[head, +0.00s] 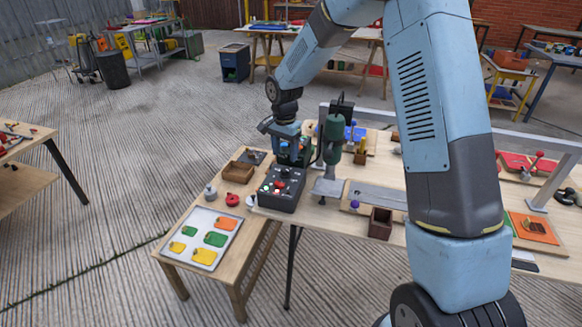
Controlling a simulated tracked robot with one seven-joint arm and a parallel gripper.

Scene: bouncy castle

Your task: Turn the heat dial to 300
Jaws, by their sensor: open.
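A dark control box (284,201) with several small coloured buttons and knobs stands at the left end of the long workbench. A red button or knob on its top face is visible. Which part is the heat dial, and any numbers on it, are too small to tell. My gripper (292,162) is directly over the back part of this box, pointing down, open, with nothing seen in it. Its fingertips are small and partly merge with the dark box behind, so I cannot tell whether they touch it.
A green drill press (333,141) stands close right of my gripper. On the lower left table are a white tray (191,258) with coloured tags, a wooden box (238,172), a red round thing (232,199) and a grey one (210,192). Open floor lies left.

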